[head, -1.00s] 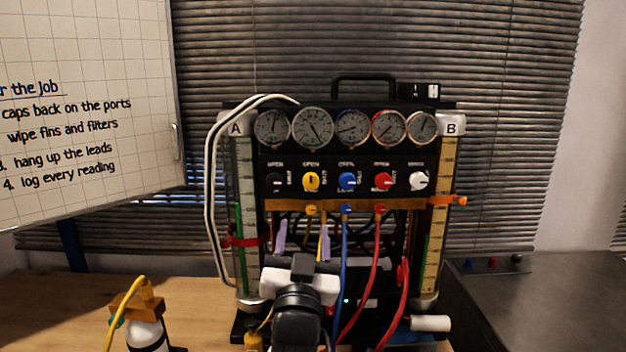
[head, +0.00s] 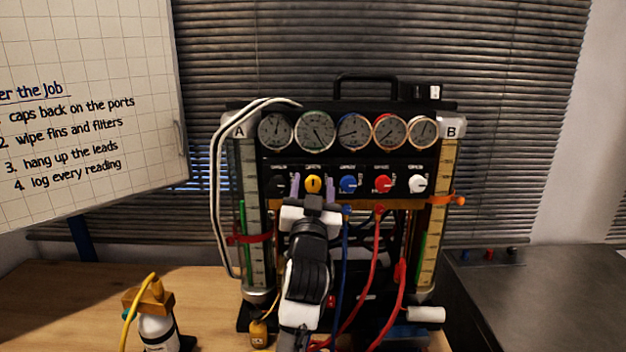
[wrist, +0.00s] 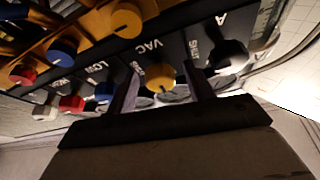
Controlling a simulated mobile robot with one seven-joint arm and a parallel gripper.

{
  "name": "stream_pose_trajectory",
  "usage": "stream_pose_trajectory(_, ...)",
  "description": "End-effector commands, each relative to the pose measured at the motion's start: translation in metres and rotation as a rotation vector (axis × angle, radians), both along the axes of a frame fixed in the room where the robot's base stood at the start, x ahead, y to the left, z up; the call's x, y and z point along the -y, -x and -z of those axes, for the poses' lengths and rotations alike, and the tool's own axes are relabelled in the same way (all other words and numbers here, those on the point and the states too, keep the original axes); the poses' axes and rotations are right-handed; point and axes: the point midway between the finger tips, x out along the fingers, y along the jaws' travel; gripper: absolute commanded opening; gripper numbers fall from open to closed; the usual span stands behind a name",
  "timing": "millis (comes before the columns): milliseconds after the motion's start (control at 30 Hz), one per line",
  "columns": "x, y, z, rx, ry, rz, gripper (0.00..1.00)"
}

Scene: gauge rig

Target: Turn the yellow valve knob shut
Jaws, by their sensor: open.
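The yellow valve knob (head: 313,184) is second from the left in the knob row on the rig's black panel. A dark pointer mark on it stands roughly upright in the head view. My gripper (head: 313,189) is open, with one purple finger on each side of the yellow knob. In the wrist view the yellow knob (wrist: 160,77) shows between the two fingers of my gripper (wrist: 164,84), with a gap on both sides. I cannot tell how far the fingertips reach past the knob's face.
A black knob (head: 277,184) is just left of the fingers and a blue knob (head: 348,183) just right. Red (head: 382,184) and white (head: 418,184) knobs follow. Gauges (head: 315,130) sit above. Blue and red hoses (head: 376,250) hang below. A yellow-hosed bottle (head: 157,328) stands at left.

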Motion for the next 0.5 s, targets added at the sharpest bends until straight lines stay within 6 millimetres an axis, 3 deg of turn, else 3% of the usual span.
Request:
stream_pose_trajectory(300, 0.0004, -0.0023, -0.0010, 0.001, -0.001, 0.000, 0.52)
stream_pose_trajectory(500, 0.0003, -0.0022, -0.0010, 0.001, 0.000, 0.000, 0.26)
